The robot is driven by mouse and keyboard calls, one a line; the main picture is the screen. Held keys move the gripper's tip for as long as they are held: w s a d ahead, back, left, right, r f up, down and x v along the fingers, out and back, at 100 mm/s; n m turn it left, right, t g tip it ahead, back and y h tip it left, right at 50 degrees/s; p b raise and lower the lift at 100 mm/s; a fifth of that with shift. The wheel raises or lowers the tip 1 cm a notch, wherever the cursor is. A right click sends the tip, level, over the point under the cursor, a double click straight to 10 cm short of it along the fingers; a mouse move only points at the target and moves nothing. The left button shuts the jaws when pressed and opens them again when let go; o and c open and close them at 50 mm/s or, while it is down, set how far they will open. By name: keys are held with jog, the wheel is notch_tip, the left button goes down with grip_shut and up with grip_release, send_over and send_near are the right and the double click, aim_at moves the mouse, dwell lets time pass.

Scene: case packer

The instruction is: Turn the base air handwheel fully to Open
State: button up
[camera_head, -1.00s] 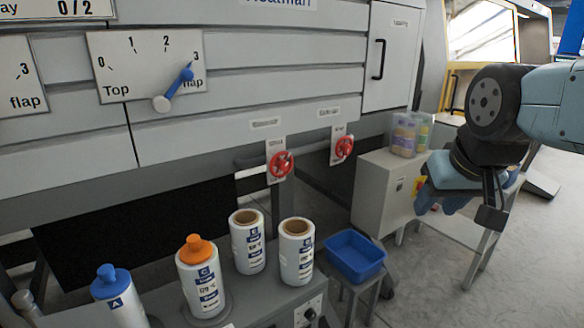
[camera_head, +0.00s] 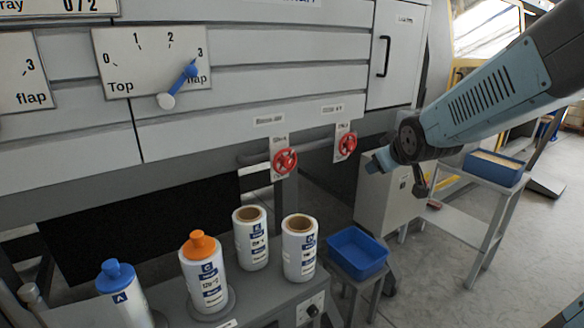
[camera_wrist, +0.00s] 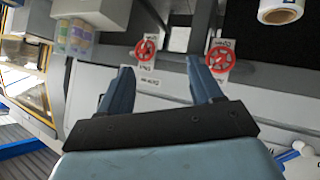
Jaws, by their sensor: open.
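Two red handwheels are mounted on white plates under the grey machine panel. In the head view the left handwheel (camera_head: 285,160) and the right handwheel (camera_head: 347,145) sit side by side. Their labels are too small to tell which is base air. In the wrist view, which is turned over, the right handwheel (camera_wrist: 146,49) shows between my fingertips and the left handwheel (camera_wrist: 220,58) shows beyond the right finger. My gripper (camera_wrist: 160,64) is open and empty, touching neither wheel. In the head view my gripper (camera_head: 377,160) is just right of the right handwheel.
Several white bottles and rolls, including an orange-capped bottle (camera_head: 204,268), stand on the bench below. A blue bin (camera_head: 357,252) is on a low stand. A grey cabinet (camera_head: 383,200) is behind my gripper. A blue tray (camera_head: 494,170) sits on a table at right.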

jog(key=w+a+f+n+t+y, duration=0.3)
jog(key=w+a+f+n, duration=0.25)
jog(key=w, duration=0.45)
jog(key=n+t+y, duration=0.1)
jog(key=n+y, duration=0.5)
send_near(288, 164)
jog(key=x, duration=0.8)
jog(key=shift+d, duration=0.1)
jog(key=shift+c, duration=0.3)
jog(key=c, duration=1)
jog(key=shift+m, duration=0.25)
